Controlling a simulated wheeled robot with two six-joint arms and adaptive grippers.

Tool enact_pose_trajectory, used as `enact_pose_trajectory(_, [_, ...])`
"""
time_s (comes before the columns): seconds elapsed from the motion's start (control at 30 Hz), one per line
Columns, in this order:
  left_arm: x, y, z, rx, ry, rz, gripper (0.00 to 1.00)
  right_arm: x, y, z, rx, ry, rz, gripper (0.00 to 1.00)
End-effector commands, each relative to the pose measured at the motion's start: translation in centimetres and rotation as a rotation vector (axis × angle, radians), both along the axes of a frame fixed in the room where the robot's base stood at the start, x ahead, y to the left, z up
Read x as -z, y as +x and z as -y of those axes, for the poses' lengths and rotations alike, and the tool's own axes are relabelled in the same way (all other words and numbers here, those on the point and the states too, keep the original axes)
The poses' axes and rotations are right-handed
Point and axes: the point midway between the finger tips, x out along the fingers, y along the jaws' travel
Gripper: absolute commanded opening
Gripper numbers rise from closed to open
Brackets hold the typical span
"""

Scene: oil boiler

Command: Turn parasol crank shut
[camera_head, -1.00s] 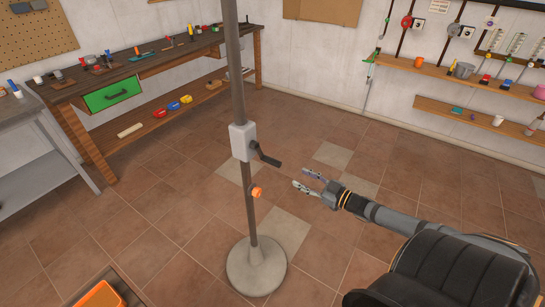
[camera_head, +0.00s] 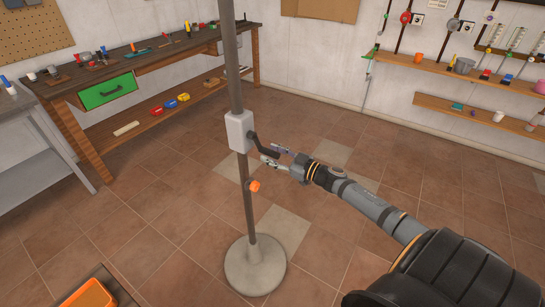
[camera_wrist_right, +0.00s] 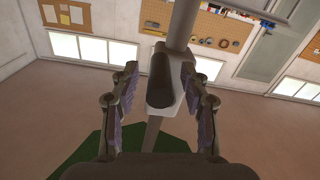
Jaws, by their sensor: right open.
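The parasol pole (camera_head: 234,62) stands upright on a round grey base (camera_head: 255,267). A white crank box (camera_head: 239,131) is fixed on it, with a dark crank handle (camera_head: 258,143) sticking out to the right and down. My right gripper (camera_head: 274,154) is at the handle's outer end, its fingers spread. In the right wrist view the dark handle (camera_wrist_right: 160,82) lies between the open fingers of my right gripper (camera_wrist_right: 159,76), with gaps at both sides. The white box (camera_wrist_right: 177,103) shows behind it. My left gripper is out of view.
An orange knob (camera_head: 255,186) sits lower on the pole. A workbench (camera_head: 140,65) with a green drawer (camera_head: 108,92) is at the back left. Shelves (camera_head: 455,71) line the right wall. An orange crate (camera_head: 92,294) is at the bottom left. The tiled floor around is clear.

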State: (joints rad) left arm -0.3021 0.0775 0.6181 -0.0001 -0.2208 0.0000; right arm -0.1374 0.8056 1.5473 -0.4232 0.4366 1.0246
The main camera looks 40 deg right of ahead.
Motion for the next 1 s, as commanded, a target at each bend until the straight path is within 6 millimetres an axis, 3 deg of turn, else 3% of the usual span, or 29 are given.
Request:
enact_pose_trajectory(0.33, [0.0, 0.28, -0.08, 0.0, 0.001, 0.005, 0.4, 0.01, 0.28, -0.11, 0.0, 0.001, -0.001, 0.44])
enact_pose_trajectory(0.67, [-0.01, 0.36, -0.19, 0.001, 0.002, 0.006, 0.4, 0.02, 0.26, -0.11, 0.0, 0.0, -0.001, 0.0])
enact_pose_trajectory(1.0, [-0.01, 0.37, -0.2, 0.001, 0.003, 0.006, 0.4, 0.03, 0.25, -0.1, 0.0, -0.002, 0.0, 0.0])
